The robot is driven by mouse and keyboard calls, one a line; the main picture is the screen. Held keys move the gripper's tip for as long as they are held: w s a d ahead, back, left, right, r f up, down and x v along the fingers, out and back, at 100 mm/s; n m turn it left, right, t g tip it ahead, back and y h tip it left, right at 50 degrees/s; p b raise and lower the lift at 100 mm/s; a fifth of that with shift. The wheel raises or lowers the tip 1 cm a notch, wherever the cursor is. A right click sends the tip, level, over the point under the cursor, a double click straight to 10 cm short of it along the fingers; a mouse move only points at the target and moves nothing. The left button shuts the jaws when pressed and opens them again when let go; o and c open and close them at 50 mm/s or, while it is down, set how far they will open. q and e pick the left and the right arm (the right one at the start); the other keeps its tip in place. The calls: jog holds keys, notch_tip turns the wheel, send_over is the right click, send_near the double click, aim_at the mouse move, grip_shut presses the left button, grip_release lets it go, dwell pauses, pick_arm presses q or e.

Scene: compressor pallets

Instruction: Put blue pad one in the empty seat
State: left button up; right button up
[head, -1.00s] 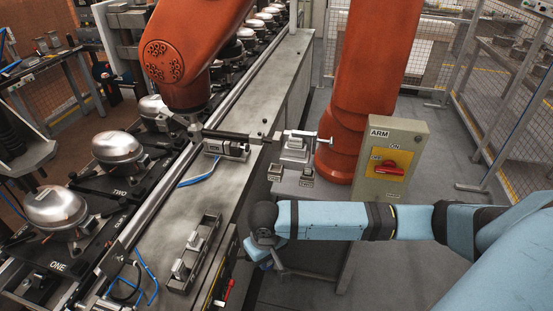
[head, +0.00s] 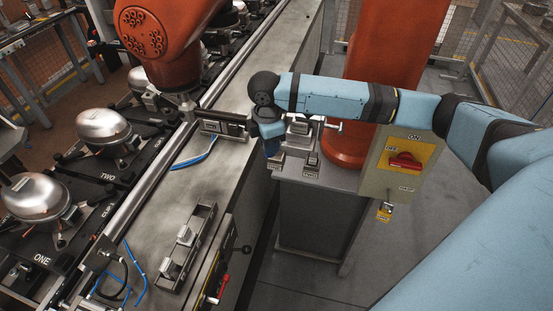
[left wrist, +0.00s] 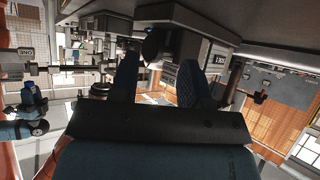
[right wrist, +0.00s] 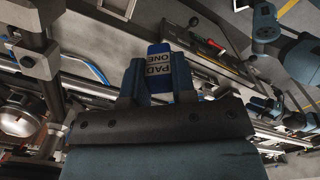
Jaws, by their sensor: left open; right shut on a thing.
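Blue pad one (right wrist: 158,66) shows in the right wrist view, with "PAD ONE" printed on a white label. My right gripper (right wrist: 155,85) is shut on it. Two small labelled holders (head: 311,168) stand on that stand; I cannot tell whether either is the empty seat. My left gripper (left wrist: 160,85) is open and empty in the left wrist view, and outside the head view.
The orange robot's arm (head: 160,45) holds a tool (head: 222,121) over the steel bench, close to my right gripper. A narrow tray (head: 203,240) with metal blocks lies on the bench. A switch box (head: 402,160) stands right of the stand. Compressors (head: 103,128) line the left.

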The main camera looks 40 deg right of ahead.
pick_arm(q)
jog(key=shift+d+f, duration=0.15)
jog(key=shift+f, duration=0.15)
pick_arm(e)
jog(key=w+d+r+n, duration=0.2)
jog(key=d+r+n, duration=0.1)
jog(key=r+n, duration=0.25)
jog(key=w+d+r+n, duration=0.2)
jog(key=r+n, duration=0.3)
jog(key=r, duration=0.1)
pick_arm(q)
jog(key=shift+a+r+p, duration=0.3)
jog(key=shift+r+p, duration=0.3)
jog(key=shift+r, duration=0.25)
pick_arm(e)
notch_tip(320, 180, down, 14)
jog(key=shift+w+d+f, duration=0.1)
jog(key=shift+d+f, duration=0.05)
jog(key=shift+f, duration=0.1)
pick_arm(q)
jog(key=shift+r, duration=0.15)
pick_arm(e)
jog(key=shift+f, duration=2.6)
jog(key=shift+f, duration=0.1)
jog(key=o, duration=0.9)
